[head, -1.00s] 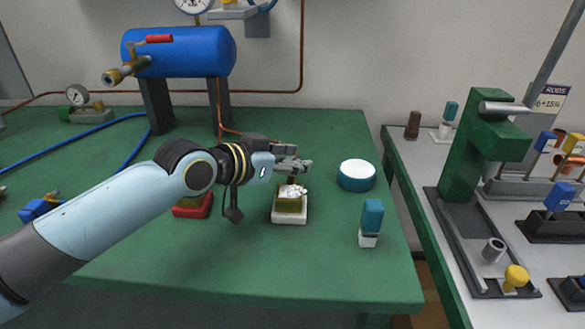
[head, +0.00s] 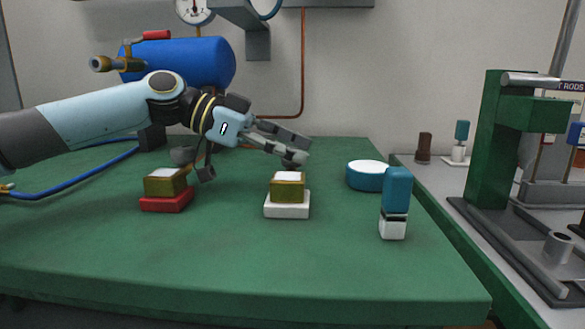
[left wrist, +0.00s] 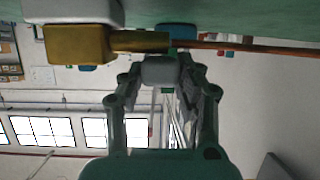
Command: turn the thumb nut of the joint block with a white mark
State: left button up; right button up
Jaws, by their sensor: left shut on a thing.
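A brass joint block (head: 287,191) with a white top mark sits on a white base (head: 287,211) in the middle of the table. A second brass block (head: 165,184) with a pale top sits on a red base (head: 167,202) to its left. My left gripper (head: 294,158) is just behind and above the white-based block, fingers slanting down. In the left wrist view, upside down, my fingertips (left wrist: 160,75) are closed at the brass stub (left wrist: 140,41) extending from the block (left wrist: 78,45). The fingers mostly hide the thumb nut between them. My right gripper is not in view.
A blue-and-white round tub (head: 367,178) and a blue-capped bottle (head: 396,205) stand right of the block. A blue tank (head: 195,62) stands behind my arm. A green press (head: 488,140) is on the right bench. The front of the table is clear.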

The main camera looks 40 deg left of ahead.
pick_arm(q)
jog(key=shift+m+g, duration=0.3)
dwell(0.4)
jog(key=o, duration=1.1)
jog(key=shift+o, duration=0.2)
jog(key=shift+r, duration=0.1)
notch_tip(320, 180, up, 10)
jog(key=shift+f, duration=0.1)
